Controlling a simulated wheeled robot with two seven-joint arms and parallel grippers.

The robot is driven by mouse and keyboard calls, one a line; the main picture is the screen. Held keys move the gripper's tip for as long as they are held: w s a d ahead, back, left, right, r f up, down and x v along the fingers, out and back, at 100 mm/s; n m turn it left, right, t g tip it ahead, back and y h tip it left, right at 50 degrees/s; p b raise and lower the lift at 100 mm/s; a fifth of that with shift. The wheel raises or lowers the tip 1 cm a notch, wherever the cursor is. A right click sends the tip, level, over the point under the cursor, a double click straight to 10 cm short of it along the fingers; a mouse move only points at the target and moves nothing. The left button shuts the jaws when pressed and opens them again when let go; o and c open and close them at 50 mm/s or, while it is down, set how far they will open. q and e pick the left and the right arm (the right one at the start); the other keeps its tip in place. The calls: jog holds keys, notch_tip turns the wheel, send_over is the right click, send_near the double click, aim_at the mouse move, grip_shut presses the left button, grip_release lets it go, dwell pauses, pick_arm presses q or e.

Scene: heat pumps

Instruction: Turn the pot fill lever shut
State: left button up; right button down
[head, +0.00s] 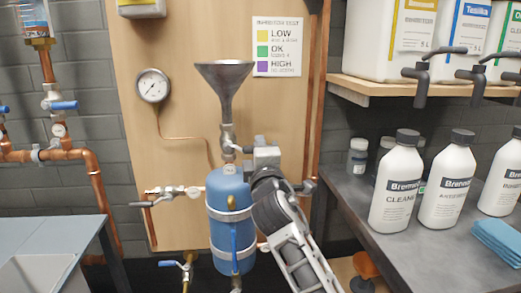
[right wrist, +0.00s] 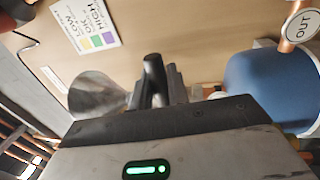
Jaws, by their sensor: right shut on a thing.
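The blue dosing pot (head: 230,190) hangs upright on the wooden board, with a dark metal funnel (head: 224,75) above it. A valve (head: 228,140) sits between funnel and pot. My right gripper (head: 264,154) is just right of this valve, above the pot's right shoulder. In the right wrist view the dark pot fill lever (right wrist: 152,72) stands between the fingers, which are shut on it. The funnel (right wrist: 98,95) and the blue pot (right wrist: 270,88) show on either side there. My gripper hides most of the lever in the head view. My left gripper is not in view.
A pressure gauge (head: 153,86) and a side valve (head: 172,192) are left of the pot. A copper pipe (head: 310,100) runs up the board's right edge. White bottles (head: 398,190) stand on the dark bench at right, below a shelf (head: 400,88) of containers.

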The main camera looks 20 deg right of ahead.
jog(key=c, duration=1.6)
grip_release()
jog(key=shift+a+f, duration=0.1)
jog(key=shift+f, duration=0.15)
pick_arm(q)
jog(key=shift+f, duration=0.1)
pick_arm(e)
jog(key=shift+o, duration=1)
jog(key=shift+r, duration=0.1)
pick_arm(q)
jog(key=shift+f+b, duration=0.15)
jog(key=shift+b, duration=0.2)
pick_arm(e)
jog(key=v, duration=1.6)
